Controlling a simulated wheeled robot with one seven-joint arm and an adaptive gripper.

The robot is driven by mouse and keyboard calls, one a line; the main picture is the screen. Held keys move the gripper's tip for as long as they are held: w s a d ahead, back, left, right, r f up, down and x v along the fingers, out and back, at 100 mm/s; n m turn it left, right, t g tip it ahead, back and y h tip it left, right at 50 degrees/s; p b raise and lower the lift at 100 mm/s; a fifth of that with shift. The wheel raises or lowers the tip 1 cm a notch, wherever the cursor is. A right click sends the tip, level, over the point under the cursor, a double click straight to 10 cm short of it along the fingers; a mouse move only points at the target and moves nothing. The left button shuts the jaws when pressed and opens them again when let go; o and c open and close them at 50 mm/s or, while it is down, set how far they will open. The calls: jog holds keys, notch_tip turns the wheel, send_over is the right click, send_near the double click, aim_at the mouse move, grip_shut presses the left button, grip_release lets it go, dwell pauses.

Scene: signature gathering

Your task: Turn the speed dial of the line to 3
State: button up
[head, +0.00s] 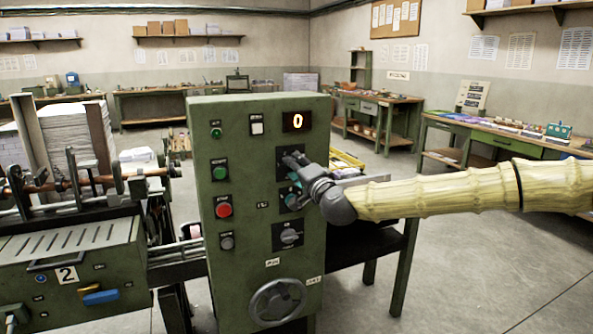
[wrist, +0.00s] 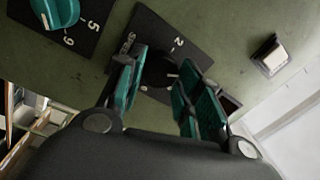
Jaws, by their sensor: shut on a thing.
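The green control cabinet (head: 258,215) stands in the middle of the head view. Its small display (head: 298,121) reads 0. My gripper (head: 297,161) reaches in from the right to the uppermost dial's dark plate (head: 281,163). In the wrist view, my gripper (wrist: 161,74) has its teal-padded fingers on either side of the black dial knob (wrist: 158,68) and is shut on it. A 2 shows on the plate (wrist: 187,30) beside the knob; its label is partly covered by a finger. The knob's pointer is hard to make out.
A teal knob (wrist: 55,12) with 5 and another digit sits close by. Below are a lower dial (head: 289,237), a red button (head: 223,210) and a handwheel (head: 278,301). A rocker switch (wrist: 270,58) lies right in the wrist view. A machine (head: 70,255) stands left.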

jog(key=o, duration=1)
jog(key=shift+o, duration=0.2)
jog(key=v, duration=1.2)
